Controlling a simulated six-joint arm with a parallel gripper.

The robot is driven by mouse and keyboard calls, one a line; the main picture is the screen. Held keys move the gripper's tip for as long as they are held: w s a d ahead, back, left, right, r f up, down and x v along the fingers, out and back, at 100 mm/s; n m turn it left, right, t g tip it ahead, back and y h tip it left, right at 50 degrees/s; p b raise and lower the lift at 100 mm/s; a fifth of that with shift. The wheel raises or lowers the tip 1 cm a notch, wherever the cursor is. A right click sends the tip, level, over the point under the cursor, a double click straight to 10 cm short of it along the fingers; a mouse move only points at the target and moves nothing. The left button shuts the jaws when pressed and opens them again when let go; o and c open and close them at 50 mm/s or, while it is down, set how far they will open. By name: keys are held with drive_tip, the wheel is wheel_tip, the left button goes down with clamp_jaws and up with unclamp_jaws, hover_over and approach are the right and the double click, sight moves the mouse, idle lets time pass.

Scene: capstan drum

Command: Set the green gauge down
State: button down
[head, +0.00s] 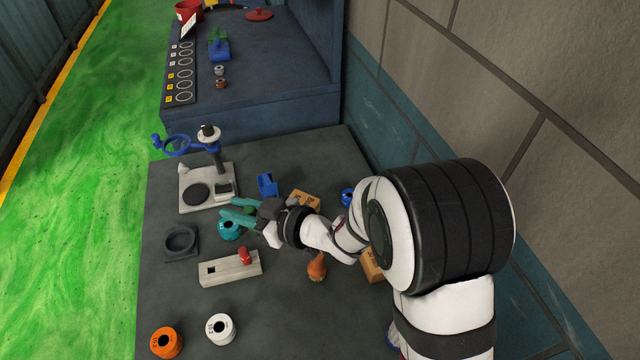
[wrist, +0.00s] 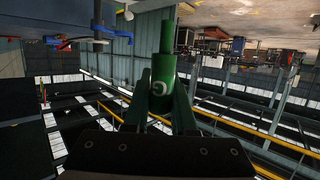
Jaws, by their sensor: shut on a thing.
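My gripper (head: 240,211) is low over the grey table, left of the arm, its teal fingers pointing left. In the wrist view my gripper (wrist: 160,104) is shut on the green gauge (wrist: 165,72). The gauge is a dark green stepped cylinder with a narrower end and a pale letter C on its wide body. In the head view the gauge is mostly hidden by the fingers. I cannot tell whether it touches anything below.
Around stand a blue-wheeled press (head: 208,185), a dark round holder (head: 180,241), a slotted block with a red knob (head: 229,269), a blue block (head: 267,185) and wooden blocks (head: 305,201). Orange (head: 166,342) and white (head: 220,329) weights stand in front.

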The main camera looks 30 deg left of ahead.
drive_tip(key=w+d+m+t+h, duration=0.1)
drive_tip(key=w+m+t, duration=0.2)
drive_tip(key=w, duration=0.9)
drive_tip(key=w+d+r+m+t+h, duration=0.1)
drive_tip(key=w+m+t+h, duration=0.2)
drive_tip(key=w, duration=0.8)
drive_tip(key=w+d+m+t, duration=0.2)
drive_tip(key=w+m+t, duration=0.15)
drive_tip(key=w, duration=0.85)
drive_tip(key=shift+n+t, duration=0.25)
drive_tip(key=shift+t, duration=0.2)
drive_tip(key=f, duration=1.5)
drive_tip(key=shift+s+a+f, duration=0.25)
drive_tip(key=shift+f, duration=0.1)
drive_tip(key=c, duration=0.7)
unclamp_jaws()
drive_tip(key=shift+c, duration=0.2)
